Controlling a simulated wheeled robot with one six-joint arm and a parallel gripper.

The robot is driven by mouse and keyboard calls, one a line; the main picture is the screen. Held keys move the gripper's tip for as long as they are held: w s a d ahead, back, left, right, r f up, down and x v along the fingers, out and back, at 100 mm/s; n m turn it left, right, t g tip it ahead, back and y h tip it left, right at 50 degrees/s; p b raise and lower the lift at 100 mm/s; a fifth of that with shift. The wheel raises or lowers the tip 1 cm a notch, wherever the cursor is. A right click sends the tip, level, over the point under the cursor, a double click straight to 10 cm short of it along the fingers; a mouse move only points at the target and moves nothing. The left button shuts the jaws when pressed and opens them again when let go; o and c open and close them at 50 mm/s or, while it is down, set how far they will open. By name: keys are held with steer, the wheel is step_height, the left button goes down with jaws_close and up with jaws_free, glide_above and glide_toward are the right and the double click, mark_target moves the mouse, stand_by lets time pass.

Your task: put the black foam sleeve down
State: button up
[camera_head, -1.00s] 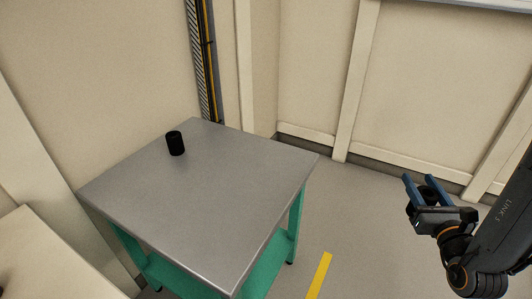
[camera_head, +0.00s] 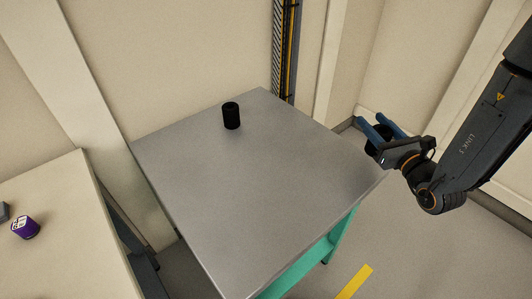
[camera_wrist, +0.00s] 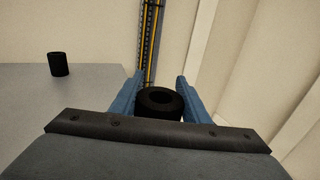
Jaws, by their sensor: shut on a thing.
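My gripper (camera_head: 372,128) has blue fingers and is shut on a black foam sleeve (camera_wrist: 159,100), a short hollow cylinder with its open end facing up in the wrist view. In the head view the held sleeve (camera_head: 379,141) is partly hidden by the fingers and gripper body. My gripper is at the right of the grey metal table (camera_head: 250,190), near its right corner. A second black cylinder (camera_head: 231,116) stands upright on the table's far part; it also shows at the left of the wrist view (camera_wrist: 58,64).
Most of the tabletop is bare. A cream bench (camera_head: 60,220) at the left holds a purple and white item (camera_head: 26,227). Cream walls (camera_head: 170,50) rise behind the table, with a cable channel (camera_head: 286,50) at its far corner. Yellow tape (camera_head: 355,284) marks the floor.

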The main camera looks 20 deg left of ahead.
steer(key=s+a+r+n+g+y, duration=0.1)
steer(key=s+a+n+g+y, duration=0.2)
steer(key=a, duration=0.9)
steer(key=s+a+r+n+g+y+p, duration=0.1)
steer(key=s+a+r+n+g, duration=0.3)
steer(key=a, duration=0.8)
steer(key=s+a+f+n+g+y, duration=0.1)
steer(key=s+a+n+g+y, duration=0.3)
steer(key=a, duration=0.8)
steer(key=shift+m+g+h, duration=0.7)
steer(key=shift+m, duration=0.1)
steer(key=shift+w+d+f+p, duration=0.15)
steer(key=shift+w+f, duration=0.25)
steer(key=shift+f, duration=1.15)
steer(key=shift+w+a+f+p, duration=0.1)
steer(key=shift+w+f+p, duration=0.3)
steer(key=shift+f, duration=1.1)
steer(key=shift+w+d+f+p, duration=0.1)
steer(key=shift+w+f, duration=0.35)
steer(key=shift+f, duration=1.1)
steer(key=shift+f, duration=0.1)
steer(key=o, duration=1)
steer(key=shift+d, duration=0.15)
steer(key=d, duration=0.4)
steer(key=d+b, duration=0.1)
steer(key=d, duration=0.2)
steer(key=s+d+b, duration=0.1)
steer(key=d, duration=0.3)
steer(key=shift+d, duration=0.3)
